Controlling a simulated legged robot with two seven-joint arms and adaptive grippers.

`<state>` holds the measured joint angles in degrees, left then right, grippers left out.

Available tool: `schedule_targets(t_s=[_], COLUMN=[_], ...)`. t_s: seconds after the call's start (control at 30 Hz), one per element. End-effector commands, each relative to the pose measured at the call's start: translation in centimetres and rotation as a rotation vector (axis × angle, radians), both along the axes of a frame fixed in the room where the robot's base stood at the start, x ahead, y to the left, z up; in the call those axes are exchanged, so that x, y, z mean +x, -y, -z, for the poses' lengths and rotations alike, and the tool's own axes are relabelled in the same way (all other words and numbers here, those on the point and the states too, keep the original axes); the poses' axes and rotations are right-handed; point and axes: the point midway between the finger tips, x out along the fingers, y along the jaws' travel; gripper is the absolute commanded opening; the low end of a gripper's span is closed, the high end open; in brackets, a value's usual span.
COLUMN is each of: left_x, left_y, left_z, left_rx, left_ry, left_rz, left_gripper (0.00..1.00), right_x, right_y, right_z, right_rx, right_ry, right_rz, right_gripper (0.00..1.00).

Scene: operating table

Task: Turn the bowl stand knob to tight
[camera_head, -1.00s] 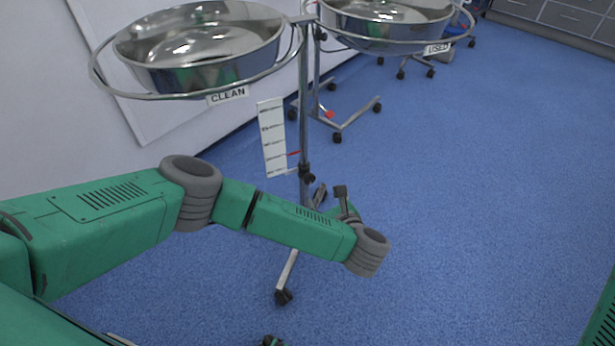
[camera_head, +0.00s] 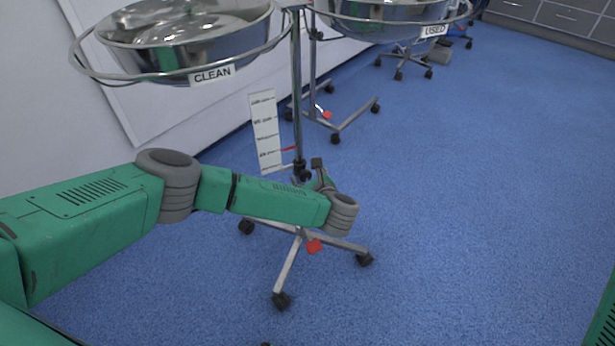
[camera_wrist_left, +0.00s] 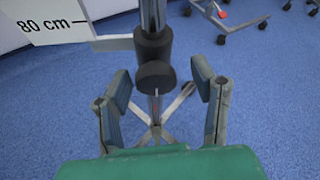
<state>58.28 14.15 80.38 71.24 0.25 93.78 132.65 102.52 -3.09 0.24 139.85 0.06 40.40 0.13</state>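The bowl stand's pole (camera_head: 297,90) carries the bowl (camera_head: 185,35) labelled CLEAN, with a white height scale (camera_head: 266,130) beside it. In the left wrist view the dark round knob (camera_wrist_left: 155,76) sits below a black collar (camera_wrist_left: 153,45) on the pole, beside the 80 cm mark. My left gripper (camera_wrist_left: 161,84) is open, its two fingers apart on either side of the knob, with visible gaps. In the head view the left gripper (camera_head: 310,175) is at the pole by the collar, partly hidden by my wrist. My right gripper is not in view.
A second stand with a bowl (camera_head: 385,20) labelled USED is behind. A white wall is at the left. Blue floor (camera_head: 480,200) is clear at the right.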

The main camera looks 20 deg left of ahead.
Motion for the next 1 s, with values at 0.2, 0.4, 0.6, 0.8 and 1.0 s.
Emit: schedule_targets(t_s=[0.2, 0.4, 0.6, 0.8, 1.0], left_x=[-0.03, -0.03, -0.04, -0.01, 0.00], left_y=[-0.09, -0.15, -0.04, 0.11, 0.16], left_z=[0.05, 0.05, -0.01, -0.05, -0.01], left_rx=[0.002, 0.013, 0.068, 0.164, 0.271], left_ry=[-0.001, -0.011, -0.065, -0.162, -0.269], left_rz=[-0.002, -0.005, -0.004, -0.002, -0.001], left_gripper=[0.01, 0.01, 0.01, 0.01, 0.01], right_x=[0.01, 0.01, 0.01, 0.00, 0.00], right_y=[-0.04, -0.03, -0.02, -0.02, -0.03], right_z=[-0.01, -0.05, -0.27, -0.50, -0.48], right_rx=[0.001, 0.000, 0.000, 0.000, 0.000], right_ry=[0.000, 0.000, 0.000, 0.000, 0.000], right_rz=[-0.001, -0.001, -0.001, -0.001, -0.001], right_gripper=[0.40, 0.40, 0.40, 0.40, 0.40])
